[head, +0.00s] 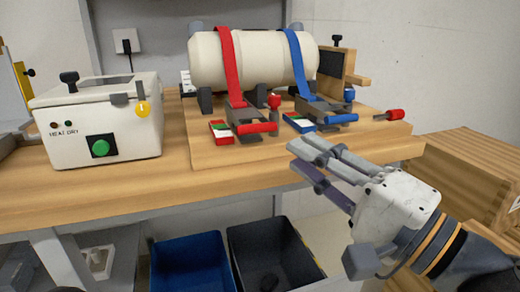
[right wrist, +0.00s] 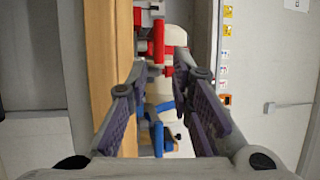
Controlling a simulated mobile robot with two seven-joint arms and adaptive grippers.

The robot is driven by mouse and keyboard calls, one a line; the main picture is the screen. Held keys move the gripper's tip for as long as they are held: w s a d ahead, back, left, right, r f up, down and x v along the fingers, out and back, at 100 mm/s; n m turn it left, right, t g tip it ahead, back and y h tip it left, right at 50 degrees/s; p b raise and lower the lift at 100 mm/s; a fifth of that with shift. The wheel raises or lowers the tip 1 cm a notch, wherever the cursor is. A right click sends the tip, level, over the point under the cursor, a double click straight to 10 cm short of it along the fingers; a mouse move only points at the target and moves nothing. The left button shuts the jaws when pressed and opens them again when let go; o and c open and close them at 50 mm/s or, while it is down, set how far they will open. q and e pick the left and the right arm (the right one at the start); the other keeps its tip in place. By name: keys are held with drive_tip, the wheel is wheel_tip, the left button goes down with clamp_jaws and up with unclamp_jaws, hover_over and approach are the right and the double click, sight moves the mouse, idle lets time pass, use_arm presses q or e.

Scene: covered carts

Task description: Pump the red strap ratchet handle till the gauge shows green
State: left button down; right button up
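The red strap (head: 230,65) runs over a cream cylinder (head: 265,57) to a grey ratchet with a red handle (head: 257,127). The red handle lies low, toward the bench's front edge, and also shows between the fingertips in the right wrist view (right wrist: 157,38). The red-framed gauge (head: 220,131) sits left of it; its needle is too small to read. My right gripper (head: 302,160) is open and empty, in front of the bench and to the right of the red handle, apart from it. My left gripper is not in view.
A blue strap (head: 298,62) with a blue handle (head: 340,118) and blue-framed gauge (head: 299,123) stands just right. A red-tipped lever (head: 392,115) sticks out further right. A white box with a green button (head: 101,148) is at left. Bins (head: 190,265) stand below.

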sight(261, 131)
drive_tip(key=p+x, duration=0.1)
drive_tip(key=x, duration=0.9)
drive_tip(key=shift+a, duration=0.3)
drive_tip(key=shift+s+f, duration=0.1)
clamp_jaws()
